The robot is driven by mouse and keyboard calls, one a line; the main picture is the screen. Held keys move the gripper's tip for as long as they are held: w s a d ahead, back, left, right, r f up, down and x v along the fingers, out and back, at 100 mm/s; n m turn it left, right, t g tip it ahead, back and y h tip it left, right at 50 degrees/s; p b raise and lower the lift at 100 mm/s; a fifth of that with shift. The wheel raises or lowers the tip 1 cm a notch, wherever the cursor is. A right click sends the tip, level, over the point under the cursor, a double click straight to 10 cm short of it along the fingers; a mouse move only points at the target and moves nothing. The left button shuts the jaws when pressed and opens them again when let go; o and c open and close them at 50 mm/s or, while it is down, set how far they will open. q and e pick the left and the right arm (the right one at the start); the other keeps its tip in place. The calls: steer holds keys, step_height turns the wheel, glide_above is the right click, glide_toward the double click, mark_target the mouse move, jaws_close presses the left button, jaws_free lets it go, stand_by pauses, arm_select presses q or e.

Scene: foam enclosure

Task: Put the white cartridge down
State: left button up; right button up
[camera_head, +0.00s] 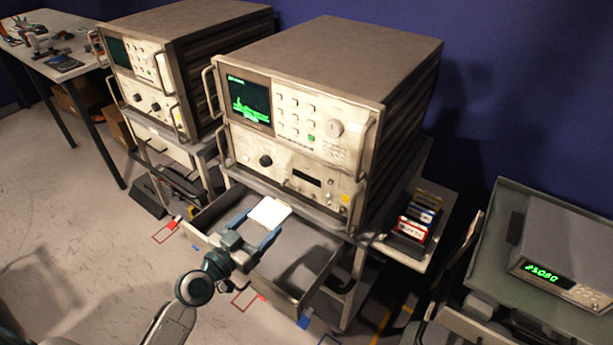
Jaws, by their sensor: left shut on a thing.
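The white cartridge (269,212) is a flat, pale block in the camera_head view, near the middle. My left gripper (258,230) is shut on it, with one finger on each side. The gripper holds it over or in front of the open grey drawer or tray (303,243) below the front instrument; the exact height cannot be told. My right gripper does not show.
The front instrument (300,120) has a lit green screen and stands on a cart. A rack of red, white and blue cartridges (414,222) sits on a side shelf at its right. A second instrument (145,80) is at left; a small meter (560,265) is at right.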

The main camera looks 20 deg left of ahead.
arm_select(q)
steer(key=p+x, duration=0.3)
steer(key=x, duration=0.8)
steer(key=shift+w, duration=0.25)
steer(key=shift+w+d+r+p, duration=0.2)
steer(key=shift+w+r+p, duration=0.15)
steer(key=shift+p, duration=0.1)
steer(key=shift+c, duration=0.8)
steer(key=x, duration=0.1)
steer(key=p+x, duration=0.1)
steer(key=x, duration=0.2)
steer(key=shift+f, duration=0.25)
steer(key=shift+c, duration=0.5)
steer(key=shift+s, duration=0.2)
